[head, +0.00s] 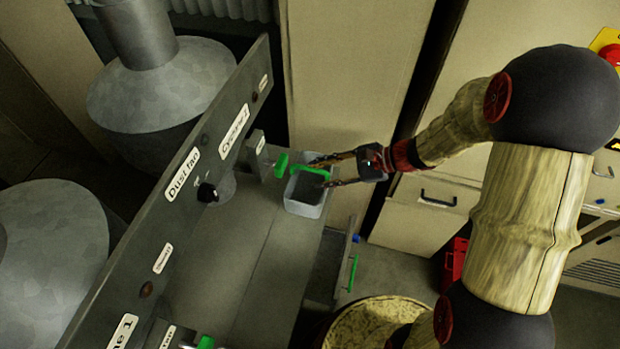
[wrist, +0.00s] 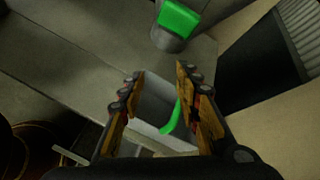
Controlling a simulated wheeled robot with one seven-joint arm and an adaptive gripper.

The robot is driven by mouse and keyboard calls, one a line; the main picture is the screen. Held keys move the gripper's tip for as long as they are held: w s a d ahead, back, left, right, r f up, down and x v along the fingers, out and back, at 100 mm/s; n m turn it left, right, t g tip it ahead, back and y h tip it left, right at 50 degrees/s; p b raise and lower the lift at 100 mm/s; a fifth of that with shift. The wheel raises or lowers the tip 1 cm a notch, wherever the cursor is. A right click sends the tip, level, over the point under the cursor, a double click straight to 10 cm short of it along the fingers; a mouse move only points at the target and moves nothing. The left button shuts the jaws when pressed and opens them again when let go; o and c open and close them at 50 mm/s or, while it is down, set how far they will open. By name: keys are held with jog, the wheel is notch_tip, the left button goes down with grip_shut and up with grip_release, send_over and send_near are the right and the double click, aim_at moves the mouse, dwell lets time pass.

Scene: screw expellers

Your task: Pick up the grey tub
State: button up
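The grey tub (head: 303,209) stands on the grey ledge at the far end of the panel, with a green strip along its rim. My gripper (head: 322,172) reaches in from the right, its two fingers spread apart over the tub's far part. In the wrist view the tub (wrist: 158,103) shows between the two open fingers of the gripper (wrist: 160,71), with the green strip near the right finger. The fingers hide parts of the tub's sides. I cannot tell whether either finger touches it.
A green-ended fitting (head: 281,165) sticks out just left of the tub; its green end (wrist: 179,18) shows beyond the fingertips in the wrist view. The labelled panel (head: 190,170) rises on the left. The ledge (head: 250,265) nearer the camera is mostly clear. A beige cabinet (head: 425,215) stands right.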

aim_at(305, 168)
jog(key=w+f+m+t, duration=0.1)
jog(key=w+d+f+m+t+p, duration=0.1)
jog(key=w+f+m, duration=0.1)
jog(key=w+d+f+m+t, duration=0.1)
jog(key=w+f+m, duration=0.1)
jog(key=shift+d+f+y, duration=0.1)
jog(key=shift+d+y, duration=0.05)
jog(key=shift+y, duration=0.25)
jog(key=shift+w+f, duration=0.2)
jog(key=shift+f, duration=0.05)
jog(key=x, duration=0.7)
jog(key=shift+a, duration=0.4)
jog(key=shift+c, duration=0.6)
jog(key=c, duration=0.7)
grip_shut()
